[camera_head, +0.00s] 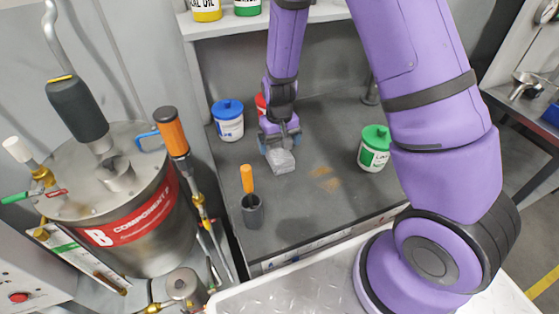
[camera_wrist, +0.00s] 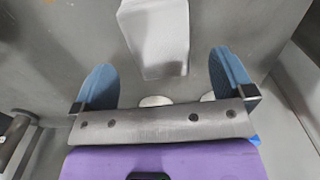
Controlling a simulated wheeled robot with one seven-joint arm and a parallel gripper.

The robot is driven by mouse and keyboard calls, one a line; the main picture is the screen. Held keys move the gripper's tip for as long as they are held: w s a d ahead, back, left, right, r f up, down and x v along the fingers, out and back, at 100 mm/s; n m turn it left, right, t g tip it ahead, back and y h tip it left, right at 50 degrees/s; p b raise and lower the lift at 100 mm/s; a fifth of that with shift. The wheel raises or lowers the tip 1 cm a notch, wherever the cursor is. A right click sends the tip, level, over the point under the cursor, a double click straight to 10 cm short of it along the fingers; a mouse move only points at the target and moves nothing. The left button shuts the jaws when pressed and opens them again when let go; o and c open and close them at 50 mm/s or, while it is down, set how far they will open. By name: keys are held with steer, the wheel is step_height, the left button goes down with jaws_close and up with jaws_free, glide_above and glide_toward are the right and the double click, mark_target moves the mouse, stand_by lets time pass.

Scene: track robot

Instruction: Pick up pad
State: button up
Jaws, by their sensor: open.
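The pad (camera_head: 281,162) is a pale grey block on the dark grey table. In the wrist view the pad (camera_wrist: 156,35) is at the top middle, with its near end at about the level of the fingertips. My gripper (camera_head: 280,144) is at the pad in the head view, partly over its far end. In the wrist view my gripper (camera_wrist: 162,65) is open, with one blue finger on each side and clear gaps to the pad. I cannot tell the height of the fingers above the table.
A blue-lidded tub (camera_head: 228,122) and a partly hidden red container (camera_head: 261,104) stand left of my gripper. A green-lidded tub (camera_head: 374,150) stands right. A dark cup (camera_head: 252,211) with an orange-handled tool is in front. A metal tank (camera_head: 120,215) stands at left.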

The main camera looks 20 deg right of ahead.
mark_target(279, 153)
steer(key=shift+f, duration=2.9)
steer(key=c, duration=1.1)
steer(key=shift+o, duration=0.2)
step_height(279, 153, up, 10)
steer(key=shift+r, duration=0.1)
steer(key=shift+o, duration=0.9)
steer(key=shift+c, duration=0.2)
